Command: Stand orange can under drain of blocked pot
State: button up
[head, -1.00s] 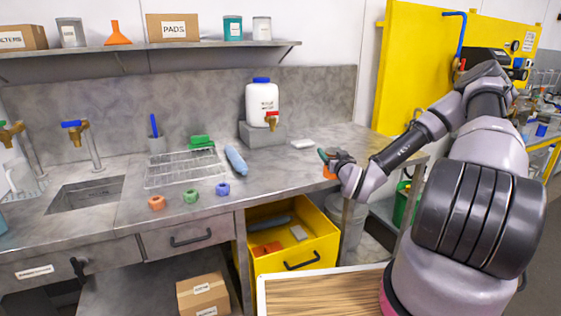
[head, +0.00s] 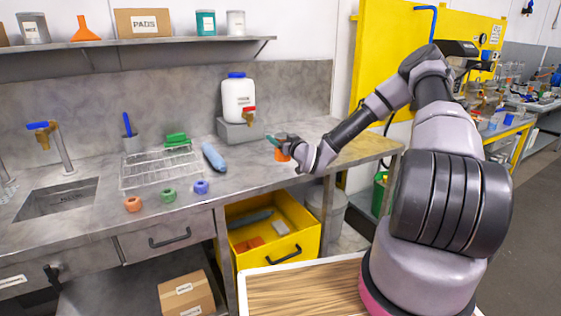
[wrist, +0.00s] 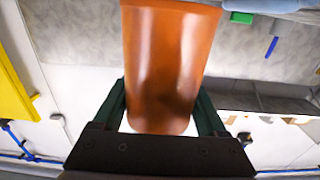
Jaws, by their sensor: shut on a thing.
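In the head view only a small part of the can shows, and my gripper hides the rest.
A white jug (head: 238,98) with a red tap stands on a grey block. A yellow drawer (head: 302,243) stands open below. A yellow panel (head: 385,65) stands behind my arm.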

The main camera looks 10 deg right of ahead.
aim_at(279, 153)
jog(key=shift+f, duration=3)
jog(key=shift+f, duration=0.1)
jog(key=o, duration=1.4)
jog(key=shift+f, duration=0.1)
